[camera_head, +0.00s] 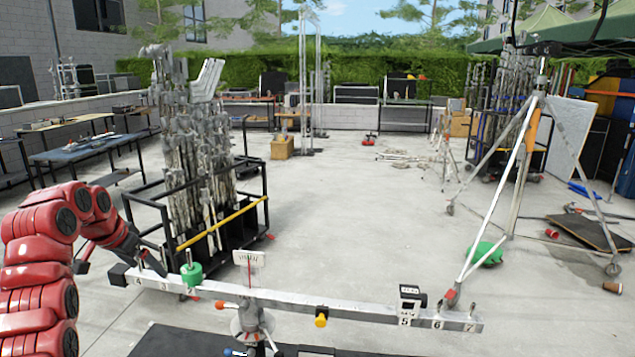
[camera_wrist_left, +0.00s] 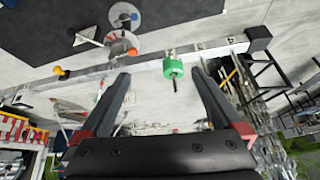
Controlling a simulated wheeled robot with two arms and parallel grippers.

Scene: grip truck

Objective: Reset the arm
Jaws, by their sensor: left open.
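My left arm is red and comes in from the left in the head view. Its dark gripper (camera_head: 125,258) is at the left end of a long grey balance beam (camera_head: 355,308). In the left wrist view my left gripper (camera_wrist_left: 159,73) has its two black fingers spread apart with nothing held. A green weight (camera_head: 192,272) sits on a peg near the beam's left end; it also shows in the left wrist view (camera_wrist_left: 173,68) close to the fingertips. A black weight (camera_head: 412,296) stands on the beam's right part by the number 5. My right gripper is not in view.
The beam rests on a central stand with a dial (camera_head: 249,259) above a black surface (camera_head: 190,342). A cart of metal stands (camera_head: 200,170) is behind the left end. A tripod (camera_head: 515,170) stands at the right. Open concrete floor (camera_head: 340,220) lies beyond the beam.

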